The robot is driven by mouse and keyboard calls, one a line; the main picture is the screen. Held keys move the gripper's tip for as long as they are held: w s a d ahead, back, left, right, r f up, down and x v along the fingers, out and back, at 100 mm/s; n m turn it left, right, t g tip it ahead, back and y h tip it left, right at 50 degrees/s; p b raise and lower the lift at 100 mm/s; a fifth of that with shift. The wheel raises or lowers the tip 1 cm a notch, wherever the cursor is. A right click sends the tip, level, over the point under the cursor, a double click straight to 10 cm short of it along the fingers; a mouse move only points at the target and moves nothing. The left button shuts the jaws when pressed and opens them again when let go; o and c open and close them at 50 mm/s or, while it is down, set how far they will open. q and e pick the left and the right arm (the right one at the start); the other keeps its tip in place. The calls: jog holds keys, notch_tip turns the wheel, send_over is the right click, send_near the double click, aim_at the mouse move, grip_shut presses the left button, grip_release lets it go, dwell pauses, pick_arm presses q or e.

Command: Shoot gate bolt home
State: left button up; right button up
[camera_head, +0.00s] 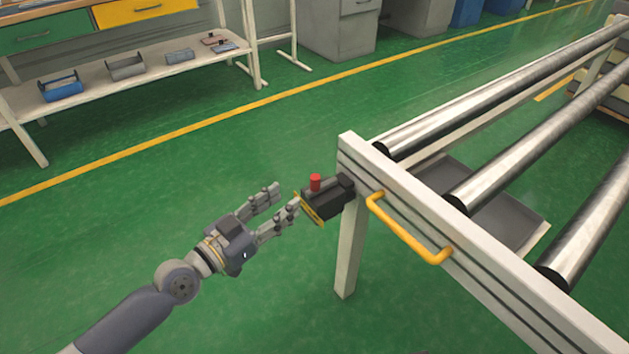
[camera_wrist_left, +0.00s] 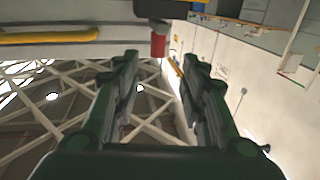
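The bolt unit is a black block (camera_head: 330,203) with a yellow plate on its near side, fixed at the left corner of a white roller frame (camera_head: 346,150). A red knob (camera_head: 315,183) stands upright on it. My left gripper (camera_head: 284,197) is just left of the block, its fingers pointing at it, open and empty. In the left wrist view, the red knob (camera_wrist_left: 158,45) lies ahead, between the lines of the two spread fingers (camera_wrist_left: 158,66); I see no contact. How far the bolt is slid cannot be told. My right gripper is not in view.
A yellow handle (camera_head: 408,232) sticks out of the frame right of the block. Steel rollers (camera_head: 520,160) run off to the right. A white bench (camera_head: 125,80) with small bins stands at the back left. The green floor around my left arm is clear.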

aim_at(312, 180)
pick_arm(q)
jog(key=x, duration=0.3)
jog(key=p+x, duration=0.1)
jog(key=x, duration=0.5)
jog(key=shift+w+d+r, duration=0.1)
jog(key=shift+d+r, duration=0.15)
jog(key=shift+d, duration=0.15)
jog(key=shift+w+d, duration=0.3)
jog(key=shift+w, duration=0.05)
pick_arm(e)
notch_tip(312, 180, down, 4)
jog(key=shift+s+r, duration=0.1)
